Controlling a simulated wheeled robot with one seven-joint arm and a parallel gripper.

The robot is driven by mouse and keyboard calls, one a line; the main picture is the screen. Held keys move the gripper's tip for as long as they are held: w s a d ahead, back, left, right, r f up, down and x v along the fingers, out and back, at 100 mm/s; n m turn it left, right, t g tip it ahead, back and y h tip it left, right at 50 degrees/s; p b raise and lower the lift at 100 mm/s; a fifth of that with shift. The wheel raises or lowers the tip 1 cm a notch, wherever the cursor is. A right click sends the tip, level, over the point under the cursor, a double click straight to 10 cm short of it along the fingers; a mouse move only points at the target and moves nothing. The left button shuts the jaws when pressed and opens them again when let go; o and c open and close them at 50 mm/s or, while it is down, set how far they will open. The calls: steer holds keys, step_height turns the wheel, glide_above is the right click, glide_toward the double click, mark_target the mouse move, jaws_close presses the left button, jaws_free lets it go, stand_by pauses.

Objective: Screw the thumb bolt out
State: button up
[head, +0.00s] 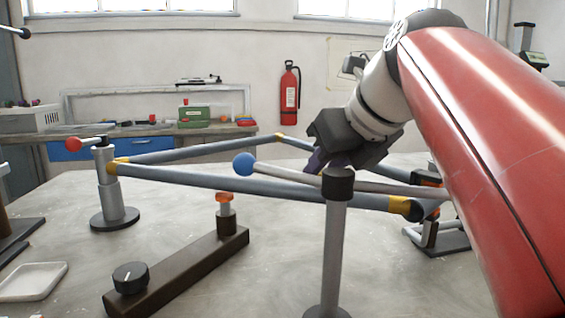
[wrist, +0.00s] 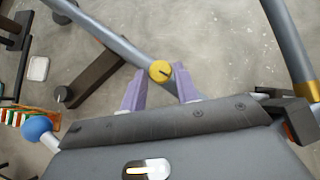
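A round yellow head with a dark mark, which looks like the thumb bolt (wrist: 160,71), shows in the wrist view on the line of a grey-blue frame tube (wrist: 118,42). My gripper (wrist: 158,69) has its two purple fingers apart, one on each side of the yellow head, with a gap at both sides. In the head view my gripper (head: 319,168) points down just above the near frame tube (head: 210,181). The bolt is mostly hidden there by the fingers and the post. I cannot tell how deep the bolt sits.
A dark bar (head: 185,272) carries a black knob (head: 130,277) and an orange-topped post (head: 224,199). A white tray (head: 33,282) lies at lower left.

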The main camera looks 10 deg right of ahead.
steer(key=c, duration=0.6)
steer(key=shift+o, duration=0.2)
steer(key=shift+r, duration=0.1)
steer(key=shift+w+d+n+g+y+p, duration=0.15)
steer(key=shift+n+g+y+p, duration=0.15)
steer(key=shift+n+y+p, duration=0.6)
steer(key=n, duration=0.1)
steer(key=n+g+y, duration=0.1)
steer(key=shift+w+d+n+y, duration=0.1)
steer(key=shift+d+n+y, duration=0.1)
steer(key=shift+n+y, duration=0.15)
steer(key=n+g, duration=0.1)
steer(key=n, duration=0.1)
steer(key=n+g+y, duration=0.1)
steer(key=n, duration=0.1)
steer(key=n+g+y, duration=0.1)
steer(key=n, duration=0.1)
steer(key=shift+w+d+g, duration=0.3)
steer(key=shift+w+g, duration=0.05)
steer(key=shift+g, duration=0.05)
steer(key=shift+y, duration=0.25)
